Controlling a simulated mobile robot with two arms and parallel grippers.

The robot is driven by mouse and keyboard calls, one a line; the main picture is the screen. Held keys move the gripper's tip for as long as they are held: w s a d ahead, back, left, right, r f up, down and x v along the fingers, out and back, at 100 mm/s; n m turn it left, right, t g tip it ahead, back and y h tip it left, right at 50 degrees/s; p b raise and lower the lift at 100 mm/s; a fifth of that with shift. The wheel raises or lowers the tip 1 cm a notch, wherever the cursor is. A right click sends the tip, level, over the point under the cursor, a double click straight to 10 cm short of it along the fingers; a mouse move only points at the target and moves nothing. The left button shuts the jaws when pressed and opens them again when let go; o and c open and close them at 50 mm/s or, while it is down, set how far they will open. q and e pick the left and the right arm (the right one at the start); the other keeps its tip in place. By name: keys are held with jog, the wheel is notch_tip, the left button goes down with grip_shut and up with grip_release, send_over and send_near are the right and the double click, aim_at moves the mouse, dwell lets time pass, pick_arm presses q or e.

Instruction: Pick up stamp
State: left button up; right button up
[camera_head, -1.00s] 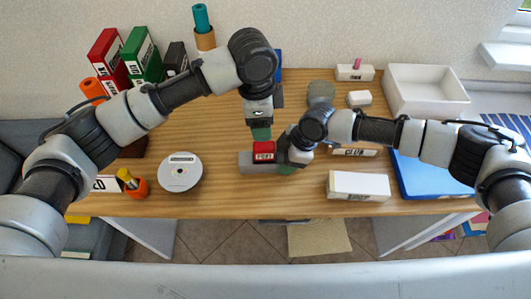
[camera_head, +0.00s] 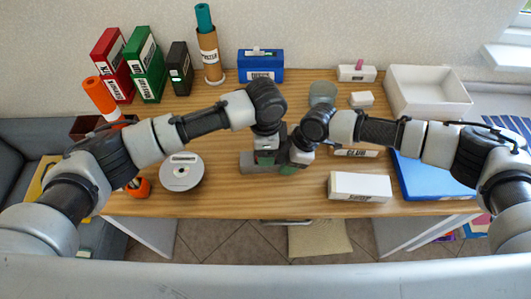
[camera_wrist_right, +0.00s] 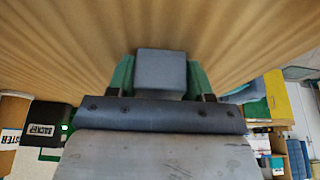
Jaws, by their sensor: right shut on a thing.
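My right gripper (camera_head: 288,168) is at the middle of the desk and is shut on a grey block (camera_head: 250,161). In the right wrist view, the grey block (camera_wrist_right: 161,70) sits between the green fingertips of the right gripper (camera_wrist_right: 161,78). My left gripper (camera_head: 265,158) is just above the grey block, close beside the right gripper. Its fingertips are mostly hidden, so I cannot tell its opening. I cannot read any label naming the stamp. The left arm hides most of the block's top.
Red binder (camera_head: 110,62), green binder (camera_head: 148,68), cardboard tube (camera_head: 210,55) and blue box (camera_head: 260,65) stand at the back. An open white tray (camera_head: 428,88) is back right.

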pick_arm(q)
jog(key=shift+f, duration=0.45)
jog(key=shift+c, duration=0.2)
jog(key=c, duration=1)
jog(key=shift+r, duration=0.1)
notch_tip(320, 180, up, 10)
jog(key=shift+f, duration=0.1)
